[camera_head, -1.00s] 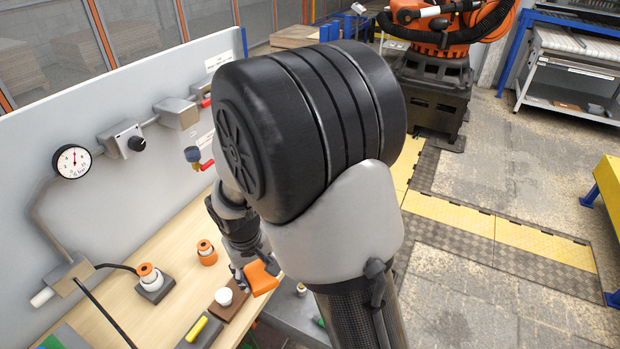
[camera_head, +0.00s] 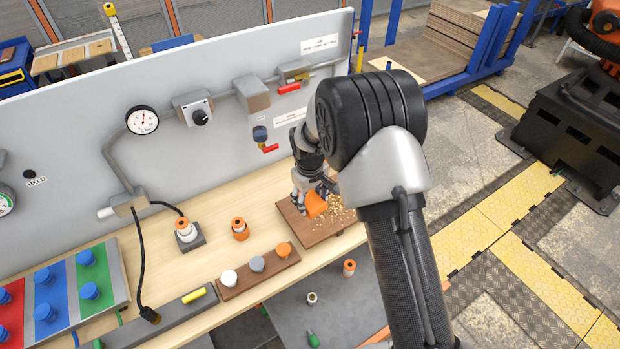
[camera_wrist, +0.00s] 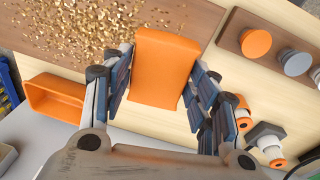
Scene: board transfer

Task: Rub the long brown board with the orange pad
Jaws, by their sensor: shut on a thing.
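The long brown board (camera_head: 312,234) lies on the wooden bench below the panel, with pale chips scattered over its right part. It also runs along the top of the wrist view (camera_wrist: 192,18), with a dense patch of chips on the left. My gripper (camera_head: 312,192) is shut on the orange pad (camera_head: 316,205), which sits between both fingers in the wrist view (camera_wrist: 163,70). The pad is at the board, beside the chips. I cannot tell whether its underside touches the board.
A brown strip with white, grey and orange knobs (camera_head: 257,264) lies in front of the board. The grey panel (camera_head: 220,135) rises behind. An open orange bin (camera_wrist: 55,98) shows at the left of the wrist view.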

